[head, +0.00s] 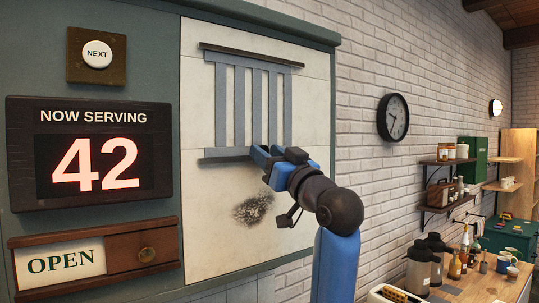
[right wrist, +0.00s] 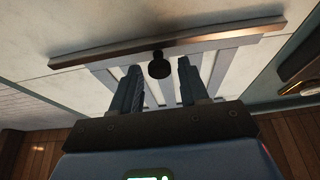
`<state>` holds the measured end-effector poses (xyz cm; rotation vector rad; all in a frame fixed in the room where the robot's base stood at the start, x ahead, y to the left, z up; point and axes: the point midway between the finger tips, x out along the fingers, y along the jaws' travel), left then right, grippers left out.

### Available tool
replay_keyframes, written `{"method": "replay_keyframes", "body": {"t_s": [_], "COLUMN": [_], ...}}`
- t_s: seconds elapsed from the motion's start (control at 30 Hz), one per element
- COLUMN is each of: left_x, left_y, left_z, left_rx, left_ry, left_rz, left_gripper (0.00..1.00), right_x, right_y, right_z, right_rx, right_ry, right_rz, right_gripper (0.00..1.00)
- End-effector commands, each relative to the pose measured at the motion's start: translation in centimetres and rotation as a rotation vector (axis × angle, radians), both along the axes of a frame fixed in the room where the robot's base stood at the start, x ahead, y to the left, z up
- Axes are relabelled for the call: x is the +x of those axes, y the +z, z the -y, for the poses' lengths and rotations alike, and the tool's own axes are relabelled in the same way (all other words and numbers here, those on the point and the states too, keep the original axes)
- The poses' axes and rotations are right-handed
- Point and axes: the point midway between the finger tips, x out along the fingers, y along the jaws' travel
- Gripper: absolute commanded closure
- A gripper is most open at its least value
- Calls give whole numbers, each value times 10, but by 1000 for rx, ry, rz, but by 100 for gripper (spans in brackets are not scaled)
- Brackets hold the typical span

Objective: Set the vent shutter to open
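The vent shutter (head: 239,105) is a set of grey vertical slats with pale gaps between them, on a cream wall panel. It runs between a dark upper rail (head: 250,56) and a lower rail (head: 224,154). In the right wrist view a rail (right wrist: 200,39) crosses the slats, and a small dark round knob (right wrist: 159,67) sits by it. My right gripper (head: 266,154) is at the lower rail, covering its right part. In the right wrist view its fingers (right wrist: 159,72) are open, with the knob between their tips and gaps on both sides. My left gripper is out of view.
A dark smudge (head: 253,209) marks the panel. A counter with flasks (head: 420,266) stands at right.

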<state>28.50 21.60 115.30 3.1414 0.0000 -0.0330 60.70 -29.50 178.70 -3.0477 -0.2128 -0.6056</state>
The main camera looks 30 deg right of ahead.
Motion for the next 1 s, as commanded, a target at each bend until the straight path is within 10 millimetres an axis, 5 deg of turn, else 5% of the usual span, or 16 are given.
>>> {"method": "replay_keyframes", "body": {"t_s": [0.27,1.0], "left_x": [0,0], "left_y": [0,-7], "left_z": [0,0], "left_rx": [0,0], "left_ry": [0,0], "left_rz": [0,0], "left_gripper": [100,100], "right_x": [0,-4], "right_y": [0,0], "right_z": [0,-27], "right_rx": [0,0], "right_ry": [0,3], "right_rz": [0,-1], "right_gripper": [100,100]}}
